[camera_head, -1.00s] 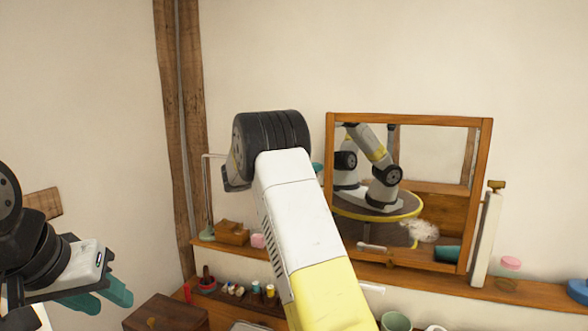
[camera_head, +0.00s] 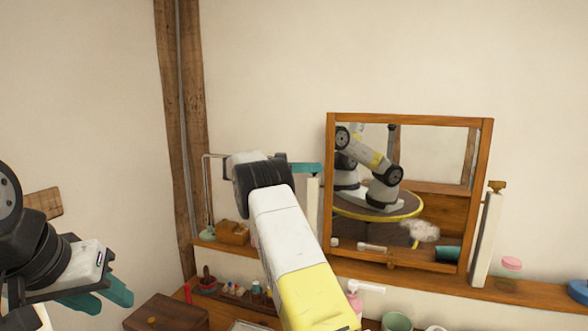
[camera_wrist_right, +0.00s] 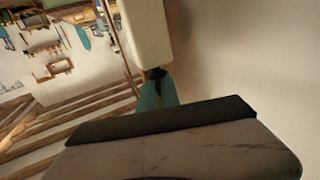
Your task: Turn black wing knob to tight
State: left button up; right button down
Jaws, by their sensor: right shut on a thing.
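The black wing knob (camera_wrist_right: 156,74) shows in the right wrist view as a small dark piece at the end of the white post (camera_wrist_right: 147,34). My right gripper (camera_head: 314,168) has its teal fingers at the top of the mirror's left white post (camera_head: 312,202) and is shut on the knob. The fingers hide most of the knob, and its turn angle cannot be told. In the head view the knob itself is hidden. The wood-framed mirror (camera_head: 330,190) stands upright between its posts. My left gripper (camera_head: 108,299) is open and empty at the lower left.
A wooden shelf (camera_head: 520,292) runs below the mirror, holding a pink-lidded jar (camera_head: 511,266) and a blue round item (camera_head: 579,291). A wooden box (camera_head: 165,314) and green cup (camera_head: 396,322) sit lower down. The wall above the mirror is clear.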

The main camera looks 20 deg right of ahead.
jog(key=shift+r, duration=0.2)
jog(key=c, duration=1.9)
grip_release()
jog(key=shift+t, duration=0.4)
